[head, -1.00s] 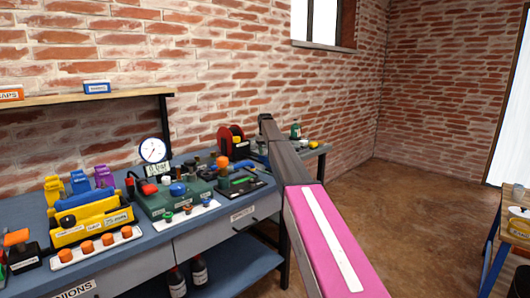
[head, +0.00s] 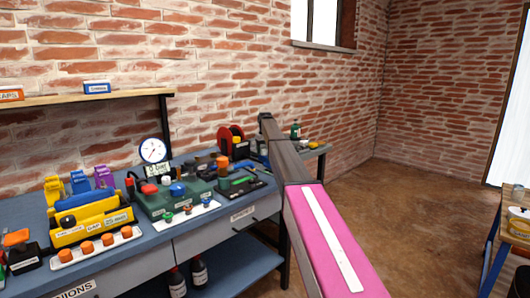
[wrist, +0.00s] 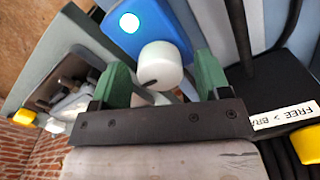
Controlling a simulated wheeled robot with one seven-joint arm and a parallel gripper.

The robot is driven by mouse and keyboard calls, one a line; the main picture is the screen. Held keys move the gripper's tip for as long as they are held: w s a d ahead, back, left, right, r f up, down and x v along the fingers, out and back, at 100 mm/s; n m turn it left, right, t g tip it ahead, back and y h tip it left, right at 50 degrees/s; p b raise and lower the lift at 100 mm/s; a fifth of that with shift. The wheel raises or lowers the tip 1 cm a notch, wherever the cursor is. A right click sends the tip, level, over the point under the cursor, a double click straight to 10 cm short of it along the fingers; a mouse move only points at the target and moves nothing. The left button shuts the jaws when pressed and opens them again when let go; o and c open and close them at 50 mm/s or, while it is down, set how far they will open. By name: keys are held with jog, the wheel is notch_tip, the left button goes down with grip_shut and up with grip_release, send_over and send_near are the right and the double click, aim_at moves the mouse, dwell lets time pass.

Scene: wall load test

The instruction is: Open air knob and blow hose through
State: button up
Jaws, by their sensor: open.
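In the wrist view, my gripper (wrist: 162,84) has two green fingers standing apart. A white rounded knob (wrist: 162,66) with a dark slot shows between and beyond the fingertips; I cannot tell whether they touch it. It sits by a blue panel (wrist: 128,40) with a lit, pale round lamp (wrist: 129,22). I cannot tell whether this knob is the air knob. Black curved tubes (wrist: 282,158) at the lower right may be hose. In the head view my arm reaches toward the wall beyond the bench, and the gripper itself cannot be made out.
The blue bench (head: 165,240) holds a pressure gauge (head: 153,150), a green valve block (head: 165,200), a yellow tool carrier (head: 92,218) and a red reel (head: 231,140). Floor (head: 400,205) right of my arm is clear.

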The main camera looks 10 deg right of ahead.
aim_at(265, 150)
notch_tip(265, 150, up, 10)
jog(key=shift+r, duration=0.15)
dwell(0.3)
jog(key=shift+s, duration=0.1)
